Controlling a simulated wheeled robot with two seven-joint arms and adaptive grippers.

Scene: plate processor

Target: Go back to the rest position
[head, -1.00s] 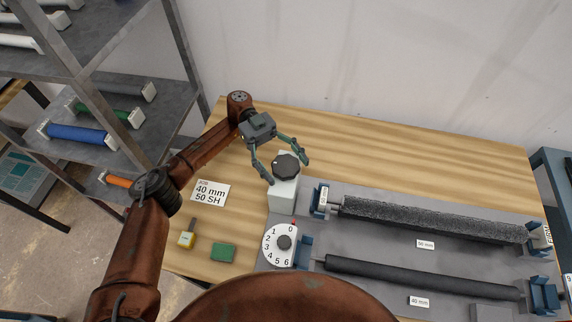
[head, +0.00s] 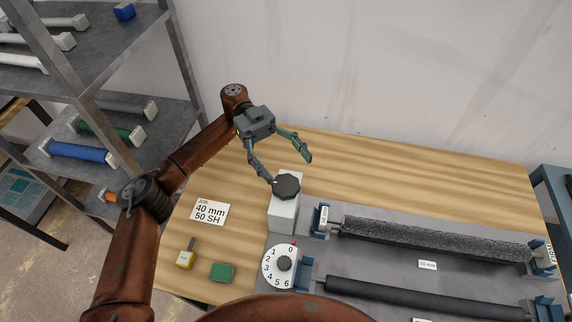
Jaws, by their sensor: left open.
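My left gripper (head: 290,170) is open and empty. Its fingers are spread above and behind the black knob (head: 287,186), and they look apart from it, though the left fingertip appears very near the knob's edge. The knob sits on top of a white block (head: 283,216) on the wooden table (head: 400,165). My left arm comes in from the left and bends over the table's left end. My right gripper is not in view.
A numbered white dial (head: 279,267) stands in front of the block. Two dark rollers, one textured (head: 430,238) and one smooth (head: 420,296), lie in blue holders at right. A job card (head: 210,211), a yellow-capped tool (head: 186,257) and a green block (head: 222,272) lie at left. A metal shelf (head: 95,160) stands left.

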